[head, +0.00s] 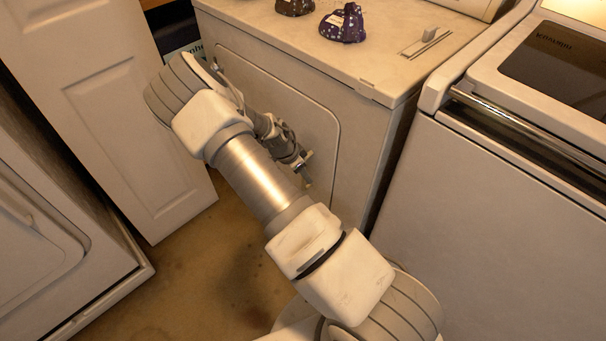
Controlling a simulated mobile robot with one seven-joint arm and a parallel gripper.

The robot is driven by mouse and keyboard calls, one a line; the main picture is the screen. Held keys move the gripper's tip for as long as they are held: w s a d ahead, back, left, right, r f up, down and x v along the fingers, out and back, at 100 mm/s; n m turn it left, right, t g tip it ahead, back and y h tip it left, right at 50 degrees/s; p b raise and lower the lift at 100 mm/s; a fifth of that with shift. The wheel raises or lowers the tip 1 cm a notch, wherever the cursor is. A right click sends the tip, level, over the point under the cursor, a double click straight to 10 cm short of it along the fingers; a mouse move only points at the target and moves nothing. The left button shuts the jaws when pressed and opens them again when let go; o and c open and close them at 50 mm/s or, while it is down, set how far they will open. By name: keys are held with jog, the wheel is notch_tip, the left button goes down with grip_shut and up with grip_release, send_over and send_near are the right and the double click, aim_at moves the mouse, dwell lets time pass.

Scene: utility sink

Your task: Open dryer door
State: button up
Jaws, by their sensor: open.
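A white dryer (390,150) stands in the middle. Its front door (318,118) has a rounded outline and looks closed, flush with the front panel. My gripper (305,170) is in front of the door, with its fingers near the door's lower right part in the picture. The jaws are apart and nothing shows between them. I cannot tell whether they touch the door. My arm hides the left and lower parts of the door, and no handle is clearly visible.
Two dark patterned bundles (342,22) lie on the dryer top. A washer with a dark lid window (560,58) stands close at the right. A white panelled door (105,100) and another appliance (40,240) are at the left. Brown floor (195,265) is clear between.

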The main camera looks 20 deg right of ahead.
grip_shut()
dwell(1.5)
